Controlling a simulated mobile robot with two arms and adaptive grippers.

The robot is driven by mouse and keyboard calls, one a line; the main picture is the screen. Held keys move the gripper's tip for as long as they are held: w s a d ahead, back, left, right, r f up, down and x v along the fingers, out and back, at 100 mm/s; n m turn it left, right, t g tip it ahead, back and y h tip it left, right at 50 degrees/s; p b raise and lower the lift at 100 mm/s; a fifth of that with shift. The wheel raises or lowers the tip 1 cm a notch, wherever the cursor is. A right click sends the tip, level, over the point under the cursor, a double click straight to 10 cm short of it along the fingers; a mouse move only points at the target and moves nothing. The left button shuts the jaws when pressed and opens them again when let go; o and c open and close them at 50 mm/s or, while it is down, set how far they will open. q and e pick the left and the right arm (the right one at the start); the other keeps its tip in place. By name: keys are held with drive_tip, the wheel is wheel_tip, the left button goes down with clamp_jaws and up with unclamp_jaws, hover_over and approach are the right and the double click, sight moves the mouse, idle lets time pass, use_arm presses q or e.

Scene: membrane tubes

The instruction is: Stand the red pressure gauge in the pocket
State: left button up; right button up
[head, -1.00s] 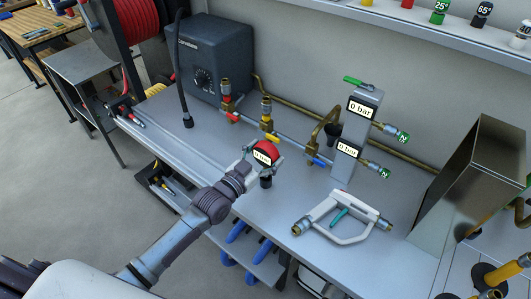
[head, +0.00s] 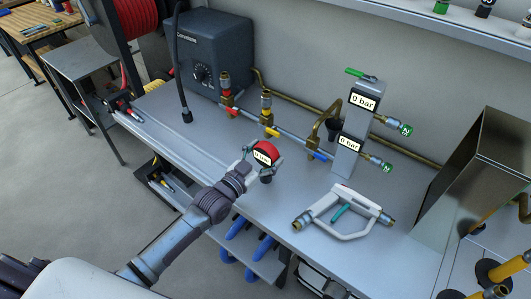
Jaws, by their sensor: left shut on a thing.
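The red pressure gauge (head: 270,148) has a round red body and a white display reading 0 bar. My left gripper (head: 262,155) is shut on it, with a finger on either side, near the front edge of the grey bench (head: 180,125). A small black cup-like holder, likely the pocket (head: 266,179), shows directly below the gauge. The gauge and gripper hide its upper part, so I cannot tell whether the gauge's lower end is inside it or above it. My right gripper is not in view.
A grey post (head: 347,163) with two 0 bar displays stands behind, by a brass pipe and another black cup (head: 333,129). A white-framed tool (head: 345,212) lies to the right. A dark grey box (head: 215,55) stands at back left. The bench's left front strip is clear.

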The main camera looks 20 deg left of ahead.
use_arm(q)
drive_tip(key=shift+f+b, duration=0.3)
drive_tip(key=shift+f, duration=0.15)
drive_tip(key=o, duration=1.5)
drive_tip(key=shift+r, duration=0.1)
drive_tip(key=shift+o, duration=1.1)
drive_tip(key=shift+s, duration=0.1)
drive_tip(key=v, duration=1.1)
drive_tip(key=shift+s+a, duration=0.15)
drive_tip(key=shift+s, duration=0.25)
